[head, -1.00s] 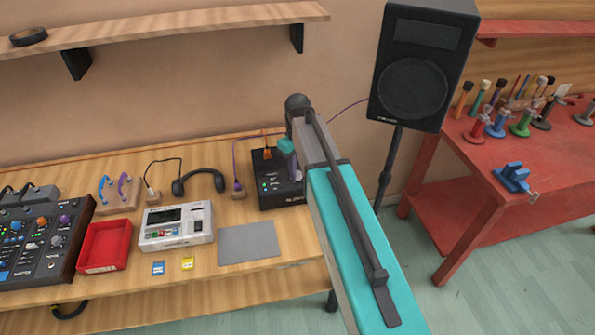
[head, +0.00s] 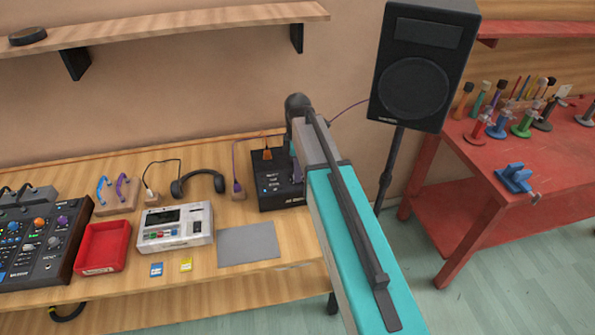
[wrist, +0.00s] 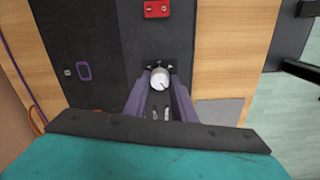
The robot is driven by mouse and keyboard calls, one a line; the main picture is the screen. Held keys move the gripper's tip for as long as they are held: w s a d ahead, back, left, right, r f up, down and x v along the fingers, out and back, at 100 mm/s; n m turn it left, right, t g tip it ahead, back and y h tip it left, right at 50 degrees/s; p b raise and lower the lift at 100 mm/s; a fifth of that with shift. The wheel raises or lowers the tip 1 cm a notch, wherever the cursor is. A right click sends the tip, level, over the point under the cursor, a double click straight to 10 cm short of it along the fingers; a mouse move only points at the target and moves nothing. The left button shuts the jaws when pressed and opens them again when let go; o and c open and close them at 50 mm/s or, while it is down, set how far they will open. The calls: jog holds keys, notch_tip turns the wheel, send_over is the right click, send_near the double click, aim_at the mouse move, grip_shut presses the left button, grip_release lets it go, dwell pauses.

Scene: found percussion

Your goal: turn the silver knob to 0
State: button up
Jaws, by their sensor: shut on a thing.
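The silver knob (wrist: 158,76) stands on the dark panel of a black box in the wrist view. It has a pale round top with a small dark mark. My gripper (wrist: 160,82) has its two purple fingers on either side of the knob and is shut on it. The scale numbers around the knob cannot be read. In the head view the black box (head: 272,186) stands at the right end of the wooden bench. There my arm hides the knob and most of my gripper.
A red square part (wrist: 157,9) and a purple-framed socket (wrist: 83,71) are on the box near the knob. A black speaker (head: 415,80) stands behind my arm.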

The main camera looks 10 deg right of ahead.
jog(key=shift+n, duration=1.1)
jog(key=shift+o, duration=0.2)
jog(key=shift+c, duration=0.2)
jog(key=o, duration=1.1)
jog(key=shift+r, duration=0.1)
jog(key=shift+r+b, duration=1.75)
jog(key=shift+r, duration=5.05)
